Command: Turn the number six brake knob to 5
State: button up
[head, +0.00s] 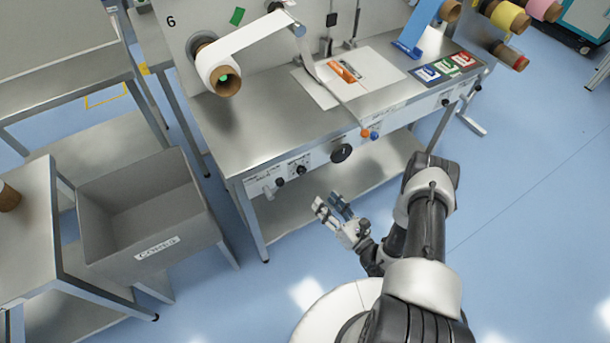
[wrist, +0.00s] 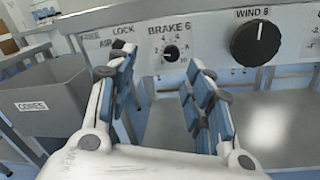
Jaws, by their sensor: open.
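The brake knob (wrist: 171,53) is a small black round knob under the label "BRAKE 6" on the grey front panel. Small scale numbers sit around it, with "10" at its lower right. Its pointer is too small to read surely. It also shows in the head view (head: 301,169) on the machine's front. My gripper (wrist: 160,78) is open and empty, with one finger on each side below the knob in the wrist view. In the head view my gripper (head: 330,204) is in front of and below the panel, apart from the knob.
A larger black "WIND 6" knob (wrist: 255,43) is right of the brake knob. A small black air lock control (wrist: 118,44) is to its left. A grey "CORES" bin (head: 150,215) stands left of the machine. A lower shelf (head: 325,190) lies under the panel.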

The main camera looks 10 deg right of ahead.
notch_tip(320, 180, down, 2)
jog(key=s+f+m+h, duration=0.1)
jog(key=s+h, duration=0.1)
jog(key=b, duration=0.3)
send_near(303, 172)
jog(key=shift+m, duration=0.3)
jog(key=x, duration=0.9)
jog(key=shift+w+f, duration=0.1)
jog(key=shift+w, duration=0.1)
jog(key=shift+c, duration=0.2)
jog(key=c, duration=1)
